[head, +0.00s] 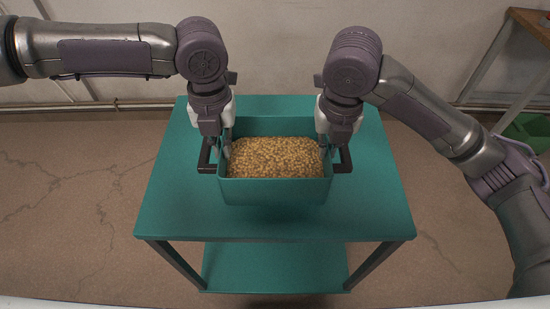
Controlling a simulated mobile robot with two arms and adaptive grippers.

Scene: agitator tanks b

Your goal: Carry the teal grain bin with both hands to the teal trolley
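The teal grain bin (275,191) is full of yellow-brown grain and sits over the top of the teal trolley (180,207), near its middle. The bin looks level and upright; I cannot tell whether its base touches the trolley top. Black side handles stick out on its left and right. My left gripper (217,152) is at the left handle and my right gripper (332,152) is at the right handle. Both point down. Their fingertips are partly hidden by the wrists and bin walls, so their closure on the handles is not clear.
The trolley has a lower teal shelf (275,268) and dark legs. Bare top shows on all sides of the bin. A wall with a pipe (80,107) runs behind. A table (520,55) and a green container (530,131) stand at the right. Cracked floor lies around.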

